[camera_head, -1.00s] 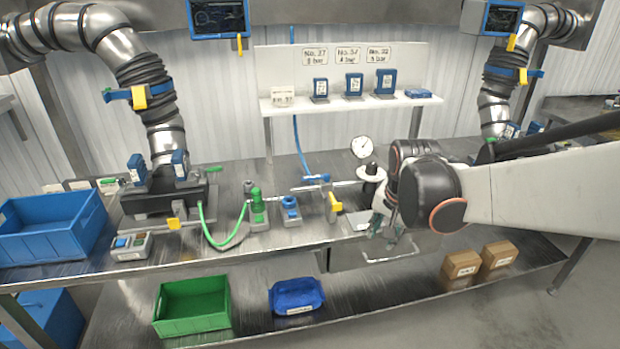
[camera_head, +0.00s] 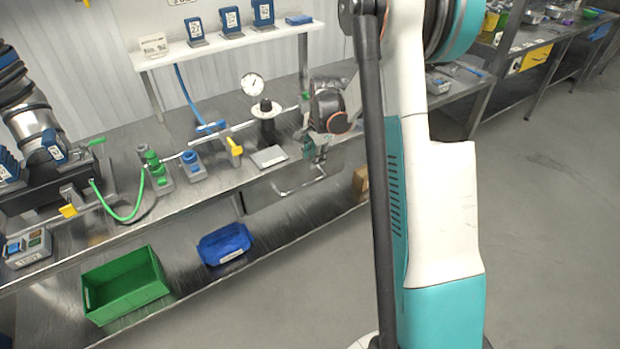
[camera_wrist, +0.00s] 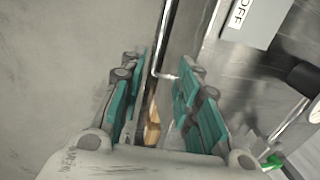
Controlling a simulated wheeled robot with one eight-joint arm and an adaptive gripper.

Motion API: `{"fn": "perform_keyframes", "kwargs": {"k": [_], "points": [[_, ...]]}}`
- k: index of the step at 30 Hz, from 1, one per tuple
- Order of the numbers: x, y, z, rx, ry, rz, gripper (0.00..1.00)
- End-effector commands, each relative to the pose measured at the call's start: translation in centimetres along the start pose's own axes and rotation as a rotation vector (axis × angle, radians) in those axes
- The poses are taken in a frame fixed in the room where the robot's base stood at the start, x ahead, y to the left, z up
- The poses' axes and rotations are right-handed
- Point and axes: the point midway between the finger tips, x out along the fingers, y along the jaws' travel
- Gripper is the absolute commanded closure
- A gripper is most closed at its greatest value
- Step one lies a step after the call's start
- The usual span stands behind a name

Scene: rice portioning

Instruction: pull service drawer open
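The service drawer (camera_head: 262,194) is a grey metal box under the front edge of the workbench, with a thin metal bar handle (camera_head: 298,187) in front. How far the drawer stands out is hard to tell. My gripper (camera_head: 316,153) is at the bench edge, just above the handle's right end. In the wrist view, my gripper's teal-padded fingers (camera_wrist: 156,105) are spread apart. The handle bar (camera_wrist: 163,45) runs down the picture and its bent end shows between the fingertips. I cannot tell whether either finger touches it.
On the bench, a pressure gauge (camera_head: 252,84), a yellow-handled valve (camera_head: 234,148) and a flat grey plate (camera_head: 269,157) stand close to my gripper. A green crate (camera_head: 125,287) and a blue bin (camera_head: 225,243) sit on the lower shelf. The floor at right is open.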

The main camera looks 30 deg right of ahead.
Motion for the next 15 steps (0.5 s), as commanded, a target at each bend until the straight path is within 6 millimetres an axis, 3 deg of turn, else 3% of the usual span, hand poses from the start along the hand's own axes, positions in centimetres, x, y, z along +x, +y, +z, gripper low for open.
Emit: {"fn": "perform_keyframes", "kwargs": {"k": [15], "points": [[9.7,0.0,0.0,-0.003,0.001,-0.001,0.7]]}}
